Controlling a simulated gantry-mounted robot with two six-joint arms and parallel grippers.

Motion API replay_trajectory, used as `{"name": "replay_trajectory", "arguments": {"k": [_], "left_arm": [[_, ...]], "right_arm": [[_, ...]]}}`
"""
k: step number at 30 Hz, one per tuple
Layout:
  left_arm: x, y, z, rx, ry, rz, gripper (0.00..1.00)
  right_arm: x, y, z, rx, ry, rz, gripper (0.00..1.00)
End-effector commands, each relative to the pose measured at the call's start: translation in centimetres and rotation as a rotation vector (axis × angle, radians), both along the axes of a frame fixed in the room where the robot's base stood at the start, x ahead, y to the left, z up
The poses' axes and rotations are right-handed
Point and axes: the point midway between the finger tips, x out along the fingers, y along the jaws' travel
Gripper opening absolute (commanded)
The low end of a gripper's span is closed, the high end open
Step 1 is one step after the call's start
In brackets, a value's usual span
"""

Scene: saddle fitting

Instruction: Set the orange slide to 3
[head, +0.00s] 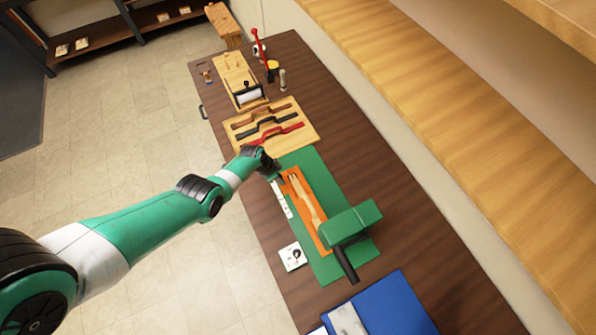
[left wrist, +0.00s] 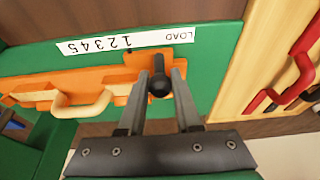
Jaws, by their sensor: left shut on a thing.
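The orange slide (head: 323,238) lies on a green base (head: 327,183), partly under a green press head (head: 352,221). In the left wrist view the orange slide (left wrist: 35,88) carries a pale curved piece (left wrist: 82,108) and a dark round-headed knob (left wrist: 159,83). A white scale strip (left wrist: 150,39) beside it reads LOAD, 1, 2, 3, 4, 5, upside down; it also shows in the head view (head: 281,200). The knob stands between LOAD and 1. My left gripper (left wrist: 158,78) is shut on the knob, one finger on each side. My right gripper is not in view.
A wooden board (head: 309,136) with brown, black and red strap-like pieces lies beyond the base. A small white card (head: 292,257) and a blue case (head: 398,305) lie on the near part of the dark table (head: 375,180). The press's black lever (head: 346,264) sticks out toward the near side.

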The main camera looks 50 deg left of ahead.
Motion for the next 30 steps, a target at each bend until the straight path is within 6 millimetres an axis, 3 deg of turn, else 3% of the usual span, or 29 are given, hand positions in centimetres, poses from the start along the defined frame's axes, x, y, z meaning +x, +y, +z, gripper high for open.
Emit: {"name": "replay_trajectory", "arguments": {"k": [30], "left_arm": [[-0.6,-3.9,0.1,-0.001,0.0,-0.001,0.05]], "right_arm": [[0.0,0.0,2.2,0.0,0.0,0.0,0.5]]}}
